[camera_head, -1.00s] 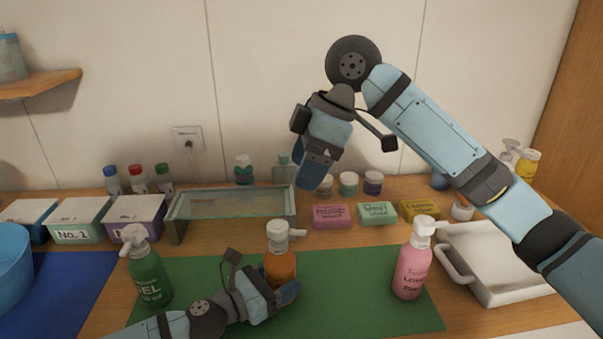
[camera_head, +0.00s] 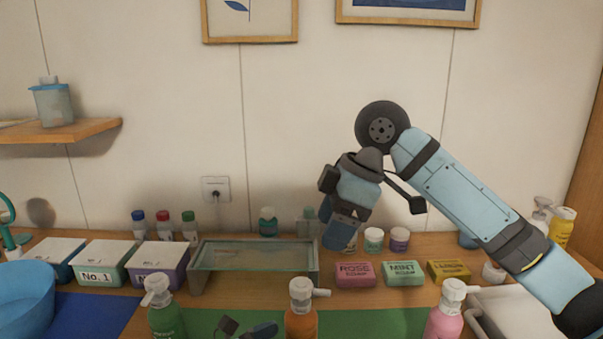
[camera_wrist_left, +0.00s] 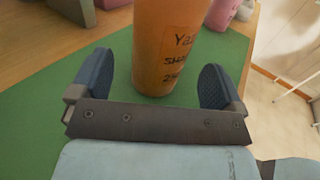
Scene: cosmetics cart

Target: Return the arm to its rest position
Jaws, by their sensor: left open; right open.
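My left gripper (camera_head: 250,330) shows only in part at the bottom edge of the head view, left of an orange pump bottle (camera_head: 301,322). In the left wrist view my left gripper (camera_wrist_left: 156,68) is open, with the orange bottle (camera_wrist_left: 166,45) upright on the green mat (camera_wrist_left: 58,95) ahead, between the lines of the two fingers. Green shows between the bottle and each finger. My right gripper (camera_head: 335,228) is open and empty, raised and pointing down in front of the wall, above the back of the table.
A green bottle (camera_head: 165,320) and a pink bottle (camera_head: 444,323) stand along the front. Behind are a glass stand (camera_head: 255,258), lidded boxes (camera_head: 97,264), rose soap (camera_head: 355,274), mint soap (camera_head: 404,272) and a yellow soap (camera_head: 448,271). A white tray (camera_head: 505,305) is at right.

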